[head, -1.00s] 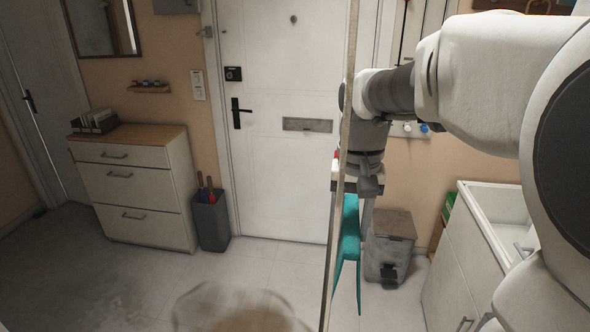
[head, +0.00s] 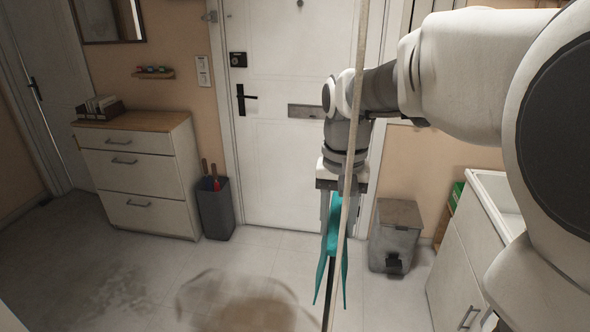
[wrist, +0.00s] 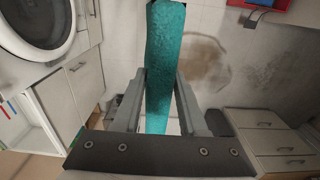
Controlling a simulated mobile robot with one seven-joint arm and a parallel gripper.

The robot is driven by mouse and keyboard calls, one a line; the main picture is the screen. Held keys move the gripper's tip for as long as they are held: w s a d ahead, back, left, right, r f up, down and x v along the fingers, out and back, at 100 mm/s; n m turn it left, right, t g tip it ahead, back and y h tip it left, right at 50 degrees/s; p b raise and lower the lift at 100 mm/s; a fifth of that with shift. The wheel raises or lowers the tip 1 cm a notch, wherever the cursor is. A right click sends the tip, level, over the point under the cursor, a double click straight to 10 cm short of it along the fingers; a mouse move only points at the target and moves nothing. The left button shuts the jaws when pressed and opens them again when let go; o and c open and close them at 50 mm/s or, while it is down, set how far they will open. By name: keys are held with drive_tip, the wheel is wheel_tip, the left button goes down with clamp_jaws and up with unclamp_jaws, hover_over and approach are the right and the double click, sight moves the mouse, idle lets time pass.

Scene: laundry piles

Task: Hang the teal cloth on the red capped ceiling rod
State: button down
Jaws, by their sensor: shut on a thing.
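The teal cloth (head: 333,243) hangs from my gripper (head: 331,215), its two ends dangling below the fingers in the head view. In the wrist view the cloth (wrist: 164,60) runs as a strip between the two fingers of my gripper (wrist: 158,78), which is shut on it. A long thin pale rod (head: 357,90) crosses the head view from top to bottom, in front of my gripper and partly over the cloth. No red cap shows on it, so I cannot tell whether it is the ceiling rod. A dark thin strip shows below the cloth.
A white door (head: 275,170) stands behind. A dresser (head: 150,200) and a grey bin (head: 215,212) are at left. A pedal bin (head: 397,235) and a white cabinet (head: 458,285) are at right. The floor left of my gripper is open, with a brown stain (head: 240,300).

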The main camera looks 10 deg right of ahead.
sight(333, 263)
drive_tip(key=shift+f+b, duration=3.05)
drive_tip(key=shift+f, duration=1.65)
drive_tip(key=shift+c, duration=1.9)
unclamp_jaws()
wheel_tip(333, 263, up, 17)
drive_tip(key=p, duration=0.3)
drive_tip(key=shift+f, duration=0.2)
drive_tip(key=shift+s+r, duration=0.1)
drive_tip(key=shift+r, duration=0.3)
drive_tip(key=s+f+n+t, duration=0.3)
drive_tip(key=s+f+t, duration=0.2)
drive_tip(key=s+f, duration=0.4)
drive_tip(key=s, duration=0.4)
drive_tip(key=shift+s+f+n+t, duration=0.2)
drive_tip(key=shift+s+n+t, duration=0.1)
drive_tip(key=shift+s, duration=0.05)
